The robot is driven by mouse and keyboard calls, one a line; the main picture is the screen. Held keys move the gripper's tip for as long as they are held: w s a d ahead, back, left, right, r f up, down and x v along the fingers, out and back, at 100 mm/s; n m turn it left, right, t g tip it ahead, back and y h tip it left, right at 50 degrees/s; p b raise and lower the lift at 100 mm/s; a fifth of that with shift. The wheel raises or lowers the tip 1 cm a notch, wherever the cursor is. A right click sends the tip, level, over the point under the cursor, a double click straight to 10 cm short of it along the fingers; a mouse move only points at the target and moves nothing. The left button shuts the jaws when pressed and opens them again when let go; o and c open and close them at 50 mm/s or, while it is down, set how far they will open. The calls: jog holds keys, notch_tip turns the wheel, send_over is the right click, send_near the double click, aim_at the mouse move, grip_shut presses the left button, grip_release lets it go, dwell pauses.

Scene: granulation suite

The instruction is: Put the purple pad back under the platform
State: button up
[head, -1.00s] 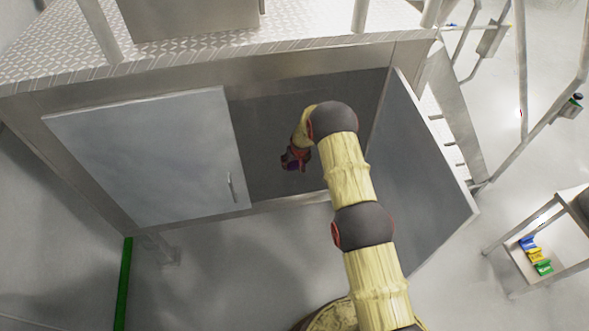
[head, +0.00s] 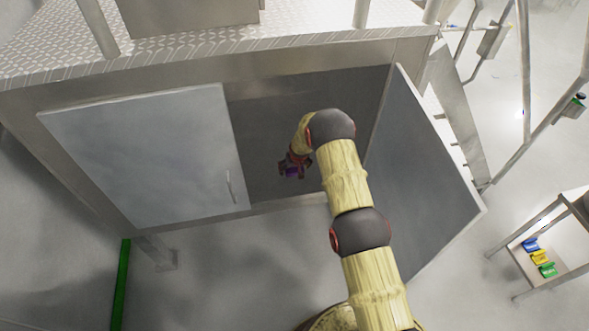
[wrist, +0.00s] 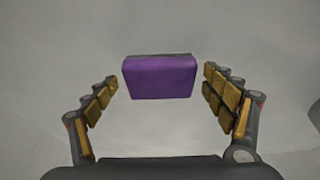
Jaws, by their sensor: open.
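The purple pad (wrist: 160,77) is a small block with a thin dark edge along its top. In the wrist view it lies ahead of my palm, between the lines of the two open fingers, with a gap on each side. My gripper (wrist: 160,82) is open and touches neither side of the pad. In the head view the pad (head: 292,171) shows small at my gripper (head: 290,168), inside the open cabinet under the platform (head: 210,57). My arm hides part of the opening. I cannot tell exactly how far the pad is from the fingertips.
The left cabinet door (head: 140,150) is shut. The right door (head: 425,165) stands open, close beside my arm. A small stand (head: 525,268) with blue, yellow and green items is at the right. A green strip (head: 121,285) is at lower left.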

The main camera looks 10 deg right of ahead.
dwell(0.3)
jog(key=w+p+v, duration=0.1)
jog(key=p+v, duration=0.4)
jog(key=v, duration=4.5)
jog(key=s+r, duration=0.6)
jog(key=s, duration=0.3)
jog(key=s+r, duration=0.5)
jog(key=s, duration=0.4)
jog(key=s+t, duration=0.1)
jog(key=s, duration=1.6)
jog(key=shift+r, duration=0.5)
